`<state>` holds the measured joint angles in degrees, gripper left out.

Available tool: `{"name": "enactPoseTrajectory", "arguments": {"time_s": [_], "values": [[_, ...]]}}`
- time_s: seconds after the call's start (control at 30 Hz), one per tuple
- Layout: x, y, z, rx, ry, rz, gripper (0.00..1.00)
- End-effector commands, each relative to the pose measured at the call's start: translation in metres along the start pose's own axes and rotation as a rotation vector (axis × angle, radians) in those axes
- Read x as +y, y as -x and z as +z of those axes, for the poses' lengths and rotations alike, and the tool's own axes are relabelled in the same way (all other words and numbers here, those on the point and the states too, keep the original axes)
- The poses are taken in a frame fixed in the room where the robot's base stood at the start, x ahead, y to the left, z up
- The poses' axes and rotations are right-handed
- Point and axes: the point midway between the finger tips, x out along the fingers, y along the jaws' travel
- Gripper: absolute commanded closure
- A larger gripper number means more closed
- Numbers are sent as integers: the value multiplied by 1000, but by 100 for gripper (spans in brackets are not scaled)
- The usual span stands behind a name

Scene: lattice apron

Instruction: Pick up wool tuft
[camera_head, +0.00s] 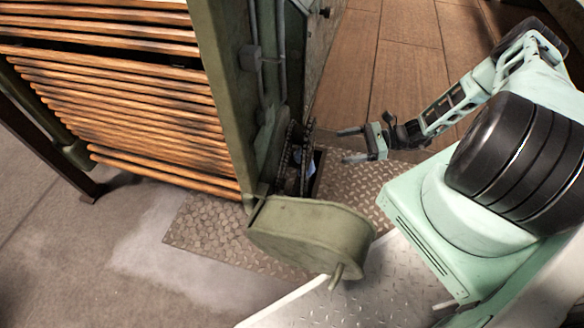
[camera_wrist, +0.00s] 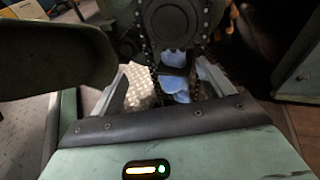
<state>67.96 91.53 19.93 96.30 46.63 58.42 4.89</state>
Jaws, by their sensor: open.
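A pale blue tuft, which looks like the wool tuft (camera_head: 311,166), sits low among the chain and sprocket at the machine's end. In the wrist view the blue tuft (camera_wrist: 174,84) shows behind the chain, partly covered by it and by a dark bar. My gripper (camera_head: 350,145) is open and empty, to the right of the chain and apart from the tuft. Its fingers point left towards the chain drive. In the wrist view the tuft lies between the two fingers, farther off, nearer the right finger.
A drive chain (camera_head: 297,150) hangs around the tuft. A green rounded guard (camera_head: 312,234) stands in front, and a tall green frame (camera_head: 226,95) with wooden slats (camera_head: 130,100) is at left. Patterned metal plate (camera_head: 354,187) covers the floor below; the wooden floor behind is clear.

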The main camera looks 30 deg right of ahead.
Motion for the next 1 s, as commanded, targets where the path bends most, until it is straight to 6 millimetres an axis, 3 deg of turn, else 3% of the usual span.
{"name": "enactPoseTrajectory", "arguments": {"time_s": [0.03,0.2,0.37,0.7,1.0], "values": [[2,2,-25,-19,-31,-49,20],[5,4,-47,-48,-77,-122,20],[3,-19,-48,-53,-82,-124,20],[-7,-89,-45,-51,-80,-122,20],[-11,-114,-42,-49,-79,-124,20]]}}
